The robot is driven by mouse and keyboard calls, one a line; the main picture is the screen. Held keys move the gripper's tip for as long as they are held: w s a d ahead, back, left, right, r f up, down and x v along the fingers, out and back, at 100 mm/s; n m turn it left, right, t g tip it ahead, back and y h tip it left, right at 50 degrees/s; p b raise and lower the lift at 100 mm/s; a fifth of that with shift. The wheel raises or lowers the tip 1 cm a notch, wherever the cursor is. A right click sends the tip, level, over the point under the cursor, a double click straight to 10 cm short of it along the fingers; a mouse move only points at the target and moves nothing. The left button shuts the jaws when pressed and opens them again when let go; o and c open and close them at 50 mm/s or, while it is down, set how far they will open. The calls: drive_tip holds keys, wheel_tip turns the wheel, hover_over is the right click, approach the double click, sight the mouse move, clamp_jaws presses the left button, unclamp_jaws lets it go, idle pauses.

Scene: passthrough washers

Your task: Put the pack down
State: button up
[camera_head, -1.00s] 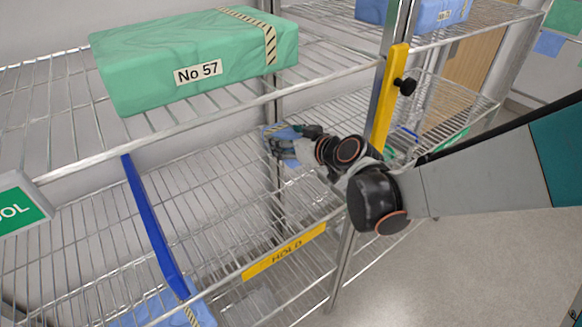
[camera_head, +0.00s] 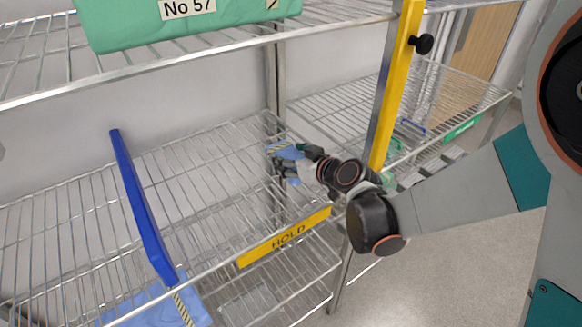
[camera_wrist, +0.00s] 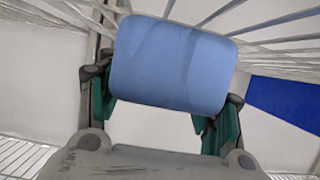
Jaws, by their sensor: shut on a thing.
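The pack (camera_wrist: 172,65) is a blue wrapped block. In the wrist view it sits between the two teal-padded fingers of my gripper (camera_wrist: 160,112), which is shut on it. In the head view my gripper (camera_head: 283,163) reaches over the wire shelf with the yellow HOLD label (camera_head: 288,237), near the rear post. Only a small blue part of the pack (camera_head: 290,152) shows there, partly hidden by the gripper. I cannot tell whether the pack touches the shelf wires.
A blue divider (camera_head: 142,208) stands on the shelf at left. A green pack marked No 57 (camera_head: 230,12) lies on the shelf above. A yellow upright bar (camera_head: 396,85) with a black knob is close to my arm. The shelf (camera_head: 205,170) between divider and gripper is clear.

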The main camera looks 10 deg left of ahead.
drive_tip(key=shift+f, duration=0.6)
drive_tip(key=shift+f, duration=0.1)
drive_tip(key=o, duration=1.3)
drive_tip(key=shift+s+d+r, duration=0.15)
drive_tip(key=shift+d+r, duration=0.1)
drive_tip(key=shift+r, duration=0.05)
drive_tip(key=p+v, duration=0.3)
drive_tip(key=v, duration=0.8)
drive_tip(key=shift+s+d, duration=0.1)
drive_tip(key=shift+d, duration=0.05)
